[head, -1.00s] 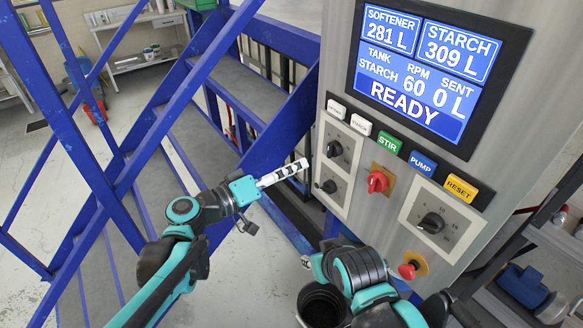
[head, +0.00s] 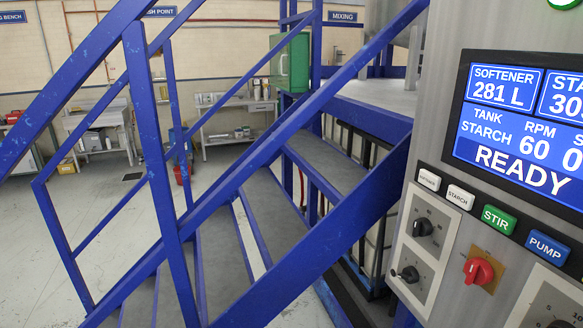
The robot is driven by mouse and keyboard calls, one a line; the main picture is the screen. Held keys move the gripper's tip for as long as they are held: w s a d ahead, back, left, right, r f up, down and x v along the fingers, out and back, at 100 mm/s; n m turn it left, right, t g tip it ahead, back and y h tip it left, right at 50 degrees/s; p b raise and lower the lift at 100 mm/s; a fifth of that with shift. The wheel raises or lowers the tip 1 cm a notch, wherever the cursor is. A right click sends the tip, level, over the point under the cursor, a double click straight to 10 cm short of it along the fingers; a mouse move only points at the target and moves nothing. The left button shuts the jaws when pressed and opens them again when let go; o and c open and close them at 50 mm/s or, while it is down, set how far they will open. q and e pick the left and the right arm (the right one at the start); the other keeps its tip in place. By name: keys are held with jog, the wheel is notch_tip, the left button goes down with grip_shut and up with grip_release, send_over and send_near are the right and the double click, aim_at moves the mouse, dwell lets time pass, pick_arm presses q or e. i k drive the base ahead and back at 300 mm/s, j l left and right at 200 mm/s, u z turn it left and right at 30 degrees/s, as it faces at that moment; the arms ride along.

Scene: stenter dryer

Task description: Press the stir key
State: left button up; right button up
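The green STIR key (head: 498,219) is on the key row of the grey control panel (head: 446,65) at the right of the head view. The white STARCH key (head: 460,196) is to its left and the blue PUMP key (head: 547,247) to its right. The screen (head: 520,135) above reads READY, TANK STARCH and RPM 60; its right part is cut off. Neither of my grippers shows in the head view now, so nothing is seen touching the key.
Blue stairs with railings (head: 160,160) fill the middle and left. Below the keys are a red rotary knob (head: 479,270) and black knobs (head: 423,227). A green cabinet (head: 291,62) and benches stand behind. Grey floor (head: 40,215) is open at the left.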

aim_at(502, 221)
jog(key=z, duration=1.35)
